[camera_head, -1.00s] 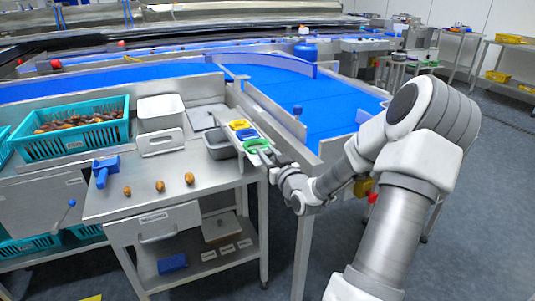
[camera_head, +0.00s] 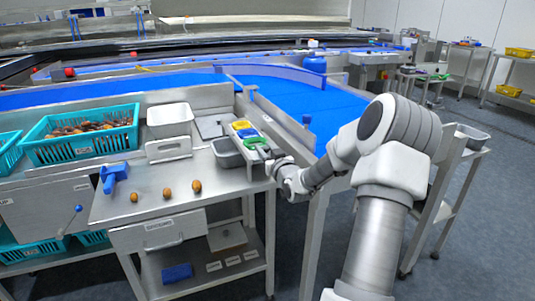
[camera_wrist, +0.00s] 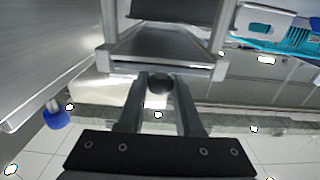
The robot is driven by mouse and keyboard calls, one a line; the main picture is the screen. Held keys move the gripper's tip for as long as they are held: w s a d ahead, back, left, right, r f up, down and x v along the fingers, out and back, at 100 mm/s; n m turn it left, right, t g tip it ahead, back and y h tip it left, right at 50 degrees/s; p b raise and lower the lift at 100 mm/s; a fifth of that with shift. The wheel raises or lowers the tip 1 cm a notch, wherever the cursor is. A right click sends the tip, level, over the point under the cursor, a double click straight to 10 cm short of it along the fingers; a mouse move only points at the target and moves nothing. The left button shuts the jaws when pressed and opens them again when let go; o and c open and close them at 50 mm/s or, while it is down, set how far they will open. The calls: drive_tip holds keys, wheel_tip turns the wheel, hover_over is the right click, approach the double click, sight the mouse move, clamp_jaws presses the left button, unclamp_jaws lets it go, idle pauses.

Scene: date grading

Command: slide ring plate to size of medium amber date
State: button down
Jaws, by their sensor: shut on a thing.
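The ring plate (camera_head: 247,149) is a narrow metal strip at the right end of the steel bench, with yellow (camera_head: 241,125), blue (camera_head: 247,133) and green (camera_head: 255,143) rings. My gripper (camera_head: 270,163) is at its near end, just past the green ring. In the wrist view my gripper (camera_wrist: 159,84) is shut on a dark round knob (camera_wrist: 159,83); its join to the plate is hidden. Three brown dates lie in a row on the bench: left (camera_head: 133,197), middle (camera_head: 167,192) and right (camera_head: 197,186). I cannot tell which is the medium amber one.
A grey bin (camera_head: 226,152) stands just left of the plate. A teal crate (camera_head: 80,152) of dates and a white tub (camera_head: 169,121) stand behind. The bench front is clear.

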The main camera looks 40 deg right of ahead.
drive_tip(key=c, duration=0.6)
unclamp_jaws()
drive_tip(key=shift+s, duration=0.1)
drive_tip(key=p+v, duration=0.3)
drive_tip(key=v, duration=1.4)
drive_tip(key=shift+s, duration=0.15)
